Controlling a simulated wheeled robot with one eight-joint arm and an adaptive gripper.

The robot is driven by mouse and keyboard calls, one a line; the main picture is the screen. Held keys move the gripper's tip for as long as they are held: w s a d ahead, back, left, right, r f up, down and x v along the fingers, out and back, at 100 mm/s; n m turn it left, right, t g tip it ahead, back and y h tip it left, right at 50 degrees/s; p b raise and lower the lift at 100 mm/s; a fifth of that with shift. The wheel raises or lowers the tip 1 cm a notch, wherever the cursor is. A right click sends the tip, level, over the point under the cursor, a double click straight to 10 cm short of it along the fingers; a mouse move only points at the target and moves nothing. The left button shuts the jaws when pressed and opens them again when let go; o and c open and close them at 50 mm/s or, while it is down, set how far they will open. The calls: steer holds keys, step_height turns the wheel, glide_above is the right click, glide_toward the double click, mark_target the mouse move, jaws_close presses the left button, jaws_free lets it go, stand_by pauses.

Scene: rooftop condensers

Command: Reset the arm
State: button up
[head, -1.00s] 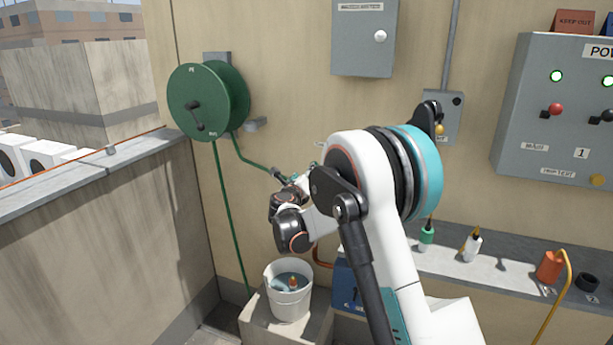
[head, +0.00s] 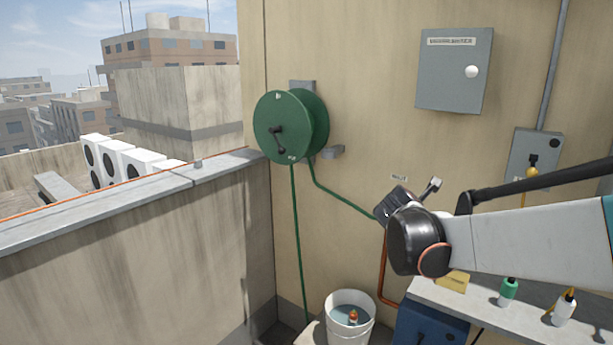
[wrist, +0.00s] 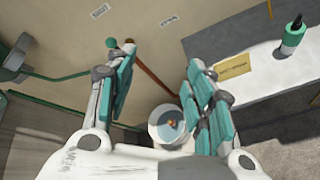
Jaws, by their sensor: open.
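My arm reaches in from the right edge of the head view, and its wrist end is in front of the wall beside the green hose. My gripper (wrist: 160,92) shows in the wrist view with its two teal-padded fingers spread apart and nothing between them. Beyond the fingers, below, the white bucket (wrist: 167,124) with water and a small orange-topped item shows in the gap. In the head view the fingers are mostly hidden behind the dark wrist joint.
A green hose reel (head: 290,127) hangs on the wall. The white bucket (head: 347,322) stands below on a block. A grey cabinet (head: 453,70) is above.

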steer(key=s+a+f+m+g+y, duration=0.1)
steer(key=s+a+f+m+y, duration=0.1)
steer(key=s+m, duration=0.5)
steer(key=s+a+f+m+g+y, duration=0.1)
steer(key=s+m, duration=0.6)
steer(key=s, duration=0.9)
steer(key=s+a+f+m+g+y, duration=0.1)
steer(key=s+a+f+m+y, duration=0.2)
steer(key=s+m, duration=0.4)
steer(key=s+a+f, duration=0.1)
steer(key=s+f, duration=0.1)
steer(key=s, duration=0.3)
steer(key=shift+a+f+g, duration=0.25)
steer(key=shift+a+g, duration=0.15)
